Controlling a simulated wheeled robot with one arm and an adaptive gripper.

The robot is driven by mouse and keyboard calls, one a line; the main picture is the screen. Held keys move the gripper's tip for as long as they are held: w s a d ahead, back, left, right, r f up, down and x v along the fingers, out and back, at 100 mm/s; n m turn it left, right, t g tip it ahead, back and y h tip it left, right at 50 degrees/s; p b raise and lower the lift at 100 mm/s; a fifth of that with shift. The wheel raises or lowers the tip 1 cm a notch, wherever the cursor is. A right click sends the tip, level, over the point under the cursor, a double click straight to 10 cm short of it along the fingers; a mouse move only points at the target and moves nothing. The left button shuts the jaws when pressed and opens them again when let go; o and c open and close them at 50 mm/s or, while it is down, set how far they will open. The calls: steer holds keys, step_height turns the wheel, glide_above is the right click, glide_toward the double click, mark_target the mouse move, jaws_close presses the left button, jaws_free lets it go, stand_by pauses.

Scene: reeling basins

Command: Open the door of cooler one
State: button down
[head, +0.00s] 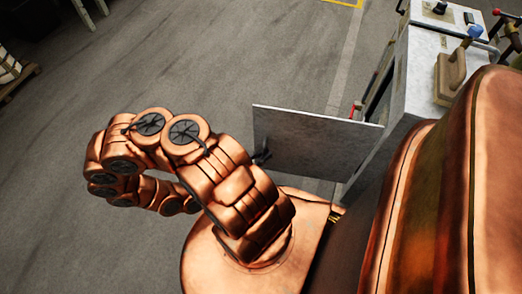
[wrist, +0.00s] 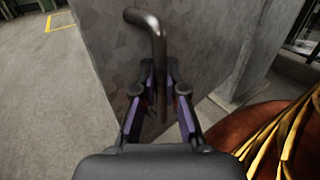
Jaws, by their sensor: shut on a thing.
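A flat grey metal door (head: 315,140) stands out at a wide angle from a metal cabinet (head: 400,90), which looks like the cooler; no number is legible on it. In the wrist view the door face (wrist: 110,45) fills the middle. A dark bent bar handle (wrist: 153,25) stands on it. My gripper (wrist: 160,80) has its fingers closed on the lower part of this handle. In the head view the dark handle end (head: 263,156) shows at the door's left side, and my arm hides the gripper.
On the cabinet top are a tan block with a lever (head: 452,75) and a blue knob (head: 474,32). A red part (head: 352,110) shows behind the door. A pallet (head: 14,72) lies far left. The floor left of the door is clear.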

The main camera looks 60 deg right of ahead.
steer(key=shift+w+f, duration=0.15)
steer(key=shift+w, duration=0.05)
steer(key=c, duration=1.5)
jaws_free()
steer(key=o, duration=0.3)
steer(key=shift+s, duration=0.15)
steer(key=shift+a, duration=0.1)
steer(key=v, duration=1.2)
